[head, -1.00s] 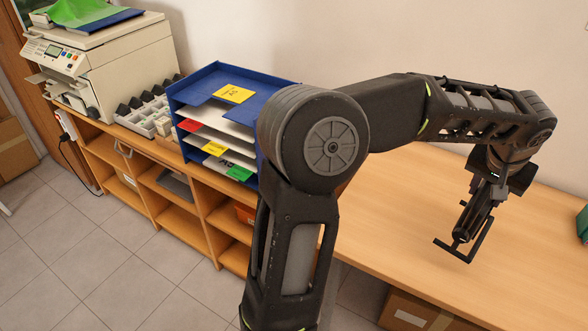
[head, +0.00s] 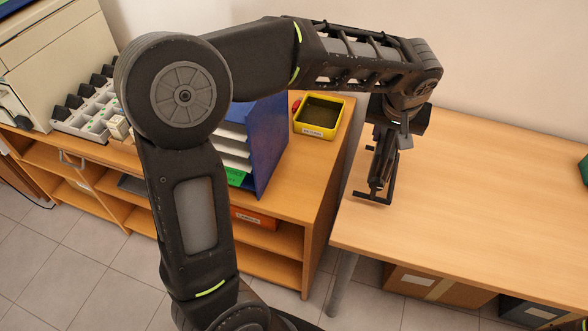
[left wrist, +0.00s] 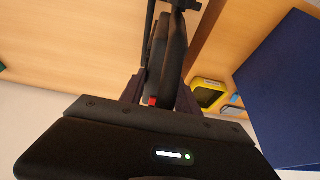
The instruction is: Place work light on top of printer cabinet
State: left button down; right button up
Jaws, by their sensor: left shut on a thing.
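The work light (head: 381,172) is a slim black lamp with a bar-shaped stand at its lower end. My left gripper (head: 388,128) is shut on it and holds it hanging down, in front of the left end of the wooden desk in the head view. In the left wrist view the black work light (left wrist: 174,58), with a small red part, sits between the fingers of my left gripper (left wrist: 158,96). The printer cabinet (head: 322,205) is the low wooden shelf unit at left, bearing the beige printer (head: 50,65). My arm hides part of it. My right gripper is not in view.
On the cabinet stand a blue paper sorter (head: 270,145), a grey compartment tray (head: 88,112) and a yellow bin (head: 319,116) near its right end. Bare top shows in front of the bin. The wooden desk (head: 480,180) is mostly clear, with boxes (head: 440,287) below.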

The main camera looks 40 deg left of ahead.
pick_arm(q)
jog(key=shift+a, duration=0.3)
jog(key=s+a+f+p, duration=0.1)
jog(key=s+a+p, duration=0.1)
jog(key=a, duration=0.7)
jog(key=s+a+f+p, duration=0.1)
jog(key=s+a, duration=0.3)
jog(key=a, duration=0.5)
jog(key=shift+s+a+p, duration=0.15)
jog(key=shift+s+p, duration=0.05)
jog(key=shift+p, duration=0.15)
jog(key=shift+f, duration=0.1)
notch_tip(320, 180, down, 5)
jog(key=shift+a+r, duration=0.1)
jog(key=shift+a, duration=0.05)
